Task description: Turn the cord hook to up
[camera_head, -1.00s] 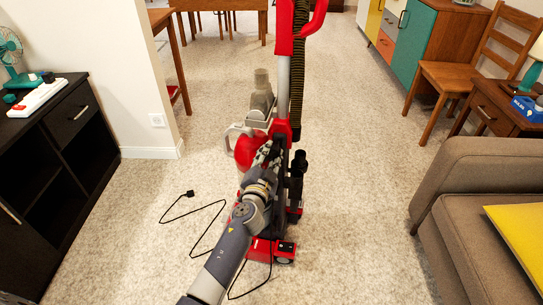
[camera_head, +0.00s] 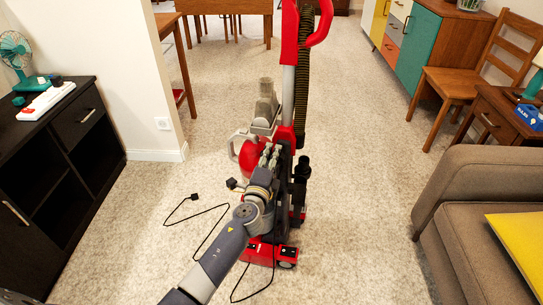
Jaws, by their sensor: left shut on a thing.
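The red and grey upright vacuum cleaner (camera_head: 289,45) stands on the carpet in the middle of the view. My left arm comes in from the bottom, and my left gripper (camera_head: 269,153) is at the vacuum's body, beside the red canister. It is shut on a part there. The cord hook is not clearly visible; the gripper and wrist cover that spot, so its angle cannot be read. A black cord (camera_head: 212,232) with a plug (camera_head: 194,197) lies on the carpet to the left. My right gripper is out of view.
A black cabinet (camera_head: 82,112) with a fan and a power strip stands at the left by a wall. A brown sofa (camera_head: 470,185) with a yellow cushion is at the right. The carpet around the vacuum is clear apart from the cord.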

